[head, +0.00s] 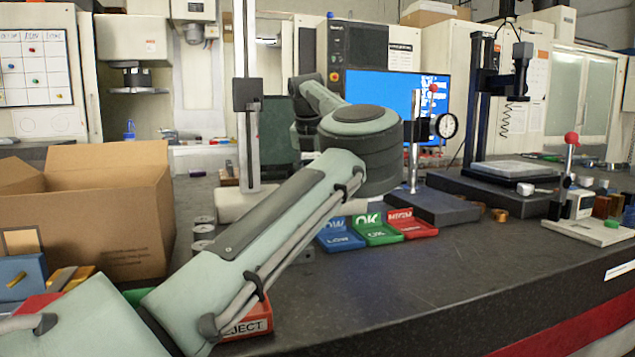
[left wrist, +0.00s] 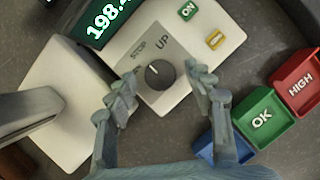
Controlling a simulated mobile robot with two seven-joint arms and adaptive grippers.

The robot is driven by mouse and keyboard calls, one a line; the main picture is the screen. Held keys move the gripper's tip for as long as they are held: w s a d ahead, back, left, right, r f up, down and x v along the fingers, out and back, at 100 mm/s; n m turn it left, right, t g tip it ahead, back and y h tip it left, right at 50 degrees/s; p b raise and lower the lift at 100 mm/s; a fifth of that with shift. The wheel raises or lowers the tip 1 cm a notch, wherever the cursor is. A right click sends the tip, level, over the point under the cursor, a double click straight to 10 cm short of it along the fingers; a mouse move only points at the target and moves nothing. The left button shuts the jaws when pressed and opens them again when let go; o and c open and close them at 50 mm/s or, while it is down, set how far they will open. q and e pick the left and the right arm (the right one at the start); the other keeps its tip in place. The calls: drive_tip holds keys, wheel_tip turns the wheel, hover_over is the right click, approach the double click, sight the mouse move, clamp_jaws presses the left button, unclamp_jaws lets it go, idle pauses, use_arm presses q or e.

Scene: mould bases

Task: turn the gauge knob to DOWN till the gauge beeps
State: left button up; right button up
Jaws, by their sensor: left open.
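In the left wrist view a gauge panel (left wrist: 183,92) carries a round dark knob (left wrist: 159,74). The knob's pale pointer mark is toward the upper left, near the STOP label; UP is printed above the knob. A green display (left wrist: 108,20), cut off by the top edge, shows digits beginning 198. My left gripper (left wrist: 162,76) is open, its fingers on either side of the knob; I cannot tell whether they touch it. In the head view my left arm hides the gripper and knob; the gauge's tall column (head: 247,150) shows. My right gripper is not in view.
Blue LOW (head: 340,236), green OK (head: 376,230) and red HIGH (head: 411,224) trays lie right of the gauge. A red REJECT bin (head: 249,324) is at the front. An open cardboard box (head: 110,215) stands at the left. The front right of the bench (head: 440,285) is clear.

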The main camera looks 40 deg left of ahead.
use_arm(q)
drive_tip(key=shift+f, duration=0.15)
drive_tip(key=c, duration=1.2)
drive_tip(key=shift+o, duration=0.2)
